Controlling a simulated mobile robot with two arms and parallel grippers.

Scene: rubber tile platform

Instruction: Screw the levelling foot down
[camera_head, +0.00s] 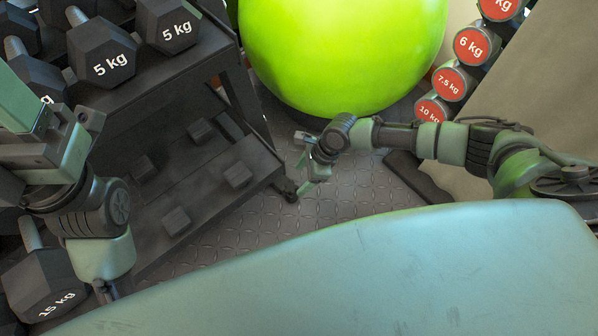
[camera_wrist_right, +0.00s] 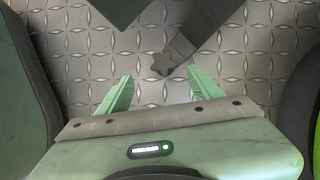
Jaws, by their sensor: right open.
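The levelling foot (camera_head: 290,191) is a small dark piece at the floor-level front corner of the black dumbbell rack (camera_head: 262,160). In the right wrist view its star-shaped knob (camera_wrist_right: 163,64) shows at the end of a dark bar, just beyond the gap between my fingertips. My right gripper (camera_head: 304,173) is open and empty, close to the foot on its right; it also shows in the wrist view (camera_wrist_right: 160,78) with both green fingers apart. I see no contact with the knob. My left gripper (camera_head: 70,135) is at the left, in front of the rack; its jaws are unclear.
Hexagonal dumbbells (camera_head: 106,62) sit on the rack's upper shelf. A large green ball (camera_head: 340,50) stands behind my right arm. Round red-ended weights (camera_head: 473,45) stand at the upper right. A pale green padded surface (camera_head: 380,270) fills the front. Patterned floor (camera_head: 345,190) lies between.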

